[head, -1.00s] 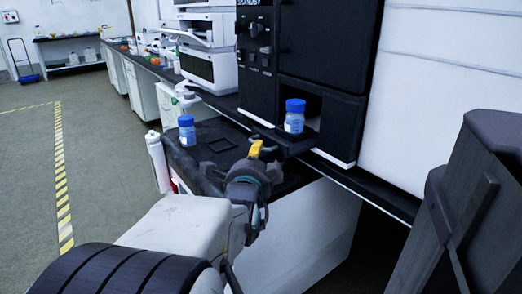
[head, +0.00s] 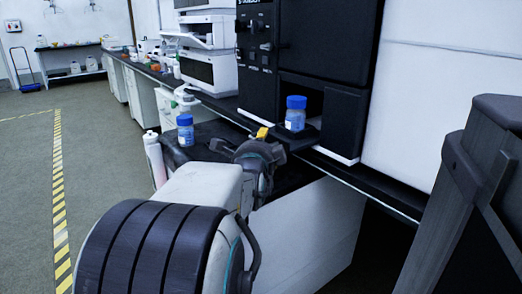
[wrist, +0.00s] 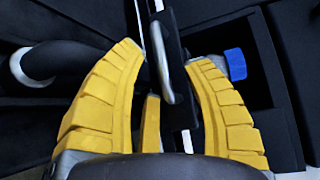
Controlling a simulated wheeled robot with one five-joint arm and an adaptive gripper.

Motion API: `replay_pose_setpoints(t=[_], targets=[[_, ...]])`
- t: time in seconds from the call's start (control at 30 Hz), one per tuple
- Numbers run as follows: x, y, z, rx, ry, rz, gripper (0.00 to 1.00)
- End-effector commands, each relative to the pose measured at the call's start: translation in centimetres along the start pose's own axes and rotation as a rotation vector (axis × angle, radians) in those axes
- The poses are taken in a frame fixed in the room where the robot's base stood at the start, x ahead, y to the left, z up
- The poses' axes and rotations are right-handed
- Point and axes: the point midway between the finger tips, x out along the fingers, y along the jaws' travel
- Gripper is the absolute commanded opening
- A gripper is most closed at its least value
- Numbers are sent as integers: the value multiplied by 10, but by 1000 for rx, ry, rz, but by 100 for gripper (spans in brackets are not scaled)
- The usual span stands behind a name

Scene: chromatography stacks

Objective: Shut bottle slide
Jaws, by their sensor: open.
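The bottle slide (head: 307,137) is a dark tray sticking out of the opening low in the black instrument. A blue-capped bottle (head: 295,116) stands upright on it, and its blue cap shows at the right in the wrist view (wrist: 235,64). My gripper (wrist: 165,58) is open, with its yellow fingers spread. A grey metal handle (wrist: 168,75) on a narrow dark front lies between the fingers in that view; I cannot tell whether any finger touches it. In the head view my gripper's yellow tip (head: 262,133) is just left of the slide, and my arm hides the rest.
A second blue-capped bottle (head: 186,131) stands on the dark lower surface to the left. A white bottle (head: 154,157) is beside that surface. The black instrument (head: 298,45) rises behind the slide, with a white printer-like unit (head: 209,68) to its left. Open floor lies at the left.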

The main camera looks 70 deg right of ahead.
Motion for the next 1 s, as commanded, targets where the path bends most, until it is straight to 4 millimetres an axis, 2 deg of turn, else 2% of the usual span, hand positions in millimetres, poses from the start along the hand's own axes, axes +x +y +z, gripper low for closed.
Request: replay_pose_setpoints(t=[0.37, 0.4, 0.9, 1.0], targets=[[4, 0, 0, 0, 0, 0, 45], [4, 0, 0, 0, 0, 0, 47], [4, 0, 0, 0, 0, 1, 2], [4, 1, 0, 0, 0, 2, 0]])
